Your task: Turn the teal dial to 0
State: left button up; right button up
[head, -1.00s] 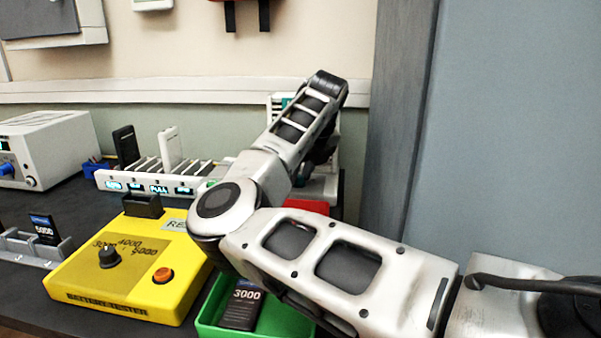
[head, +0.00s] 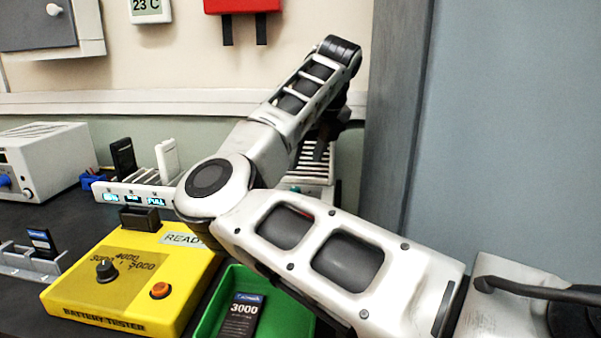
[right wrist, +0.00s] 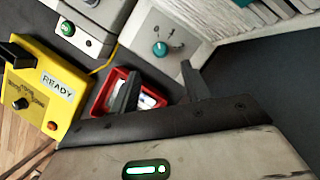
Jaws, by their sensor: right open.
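The teal dial (right wrist: 160,48) shows in the right wrist view, on the pale face of a unit with a small dark mark above it. In the head view my arm hides the dial. My right gripper (right wrist: 160,90) is open, with its two dark fingers apart and nothing between them. The dial lies beyond the fingertips, roughly between their directions, and looks apart from both. In the head view the right gripper (head: 321,148) points down at the back of the bench, partly hidden by my arm. My left gripper is not in view.
A red bin (right wrist: 101,104) with pale items lies by the left finger. A grey box with a green button (right wrist: 68,28) stands near the dial's unit. The yellow battery tester (head: 90,300), green bin (head: 275,328) and charging rack (head: 178,204) stand left of my arm.

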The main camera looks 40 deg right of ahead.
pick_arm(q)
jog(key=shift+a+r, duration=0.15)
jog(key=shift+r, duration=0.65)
pick_arm(e)
jog(key=v, duration=0.7)
jog(key=shift+r, duration=0.25)
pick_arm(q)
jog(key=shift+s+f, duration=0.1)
pick_arm(e)
jog(key=shift+s, duration=0.1)
send_near(296, 189)
jog(key=b+x, duration=0.1)
jog(key=x, duration=0.7)
jog(key=shift+f, duration=0.25)
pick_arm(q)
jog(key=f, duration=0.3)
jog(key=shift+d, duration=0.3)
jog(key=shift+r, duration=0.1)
pick_arm(e)
jog(key=shift+r, duration=0.1)
